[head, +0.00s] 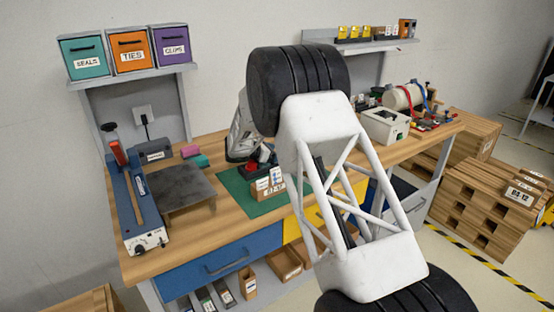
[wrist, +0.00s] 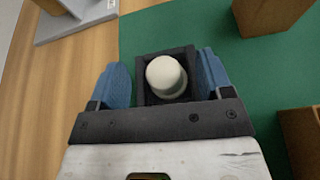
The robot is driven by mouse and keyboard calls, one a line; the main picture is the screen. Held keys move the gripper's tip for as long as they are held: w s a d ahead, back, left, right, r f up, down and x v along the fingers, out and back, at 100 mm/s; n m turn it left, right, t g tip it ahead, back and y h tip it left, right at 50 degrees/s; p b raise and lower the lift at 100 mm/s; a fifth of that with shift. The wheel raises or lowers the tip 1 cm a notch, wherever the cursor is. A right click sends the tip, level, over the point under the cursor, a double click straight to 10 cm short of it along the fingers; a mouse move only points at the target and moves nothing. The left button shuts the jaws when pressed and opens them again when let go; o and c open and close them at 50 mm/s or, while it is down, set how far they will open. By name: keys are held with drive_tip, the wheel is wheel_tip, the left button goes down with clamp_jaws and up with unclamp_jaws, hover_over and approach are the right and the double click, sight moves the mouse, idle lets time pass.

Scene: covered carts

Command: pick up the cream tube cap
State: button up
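The cream tube cap (wrist: 166,76) shows in the wrist view as a pale, rounded piece inside a small dark square holder (wrist: 145,56) on the green mat (wrist: 215,35). My gripper (wrist: 165,72) is over it, with its two blue fingers spread, one on each side of the holder. The cap lies between the fingers, with gaps and the holder's walls separating it from them. I cannot tell whether the fingers touch the holder's outer walls. In the head view my arm hides much of this area, and I cannot make out the cap there.
Wooden blocks stand on the mat at the upper right (wrist: 270,15) and right edge (wrist: 300,140) of the wrist view. A grey metal piece (wrist: 78,22) lies at upper left. In the head view, a blue sealer (head: 138,205) and dark plate (head: 178,187) occupy the bench's left.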

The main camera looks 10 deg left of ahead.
drive_tip(key=f, duration=0.3)
drive_tip(key=shift+s+d, duration=0.3)
drive_tip(key=shift+d, duration=0.05)
drive_tip(key=c, duration=1)
drive_tip(key=shift+c, duration=0.2)
drive_tip(key=shift+r, duration=0.15)
drive_tip(key=shift+c, duration=0.6)
drive_tip(key=r, duration=1)
drive_tip(key=shift+w+a+r, duration=0.15)
drive_tip(key=shift+a+r, duration=0.1)
drive_tip(key=shift+r, duration=0.15)
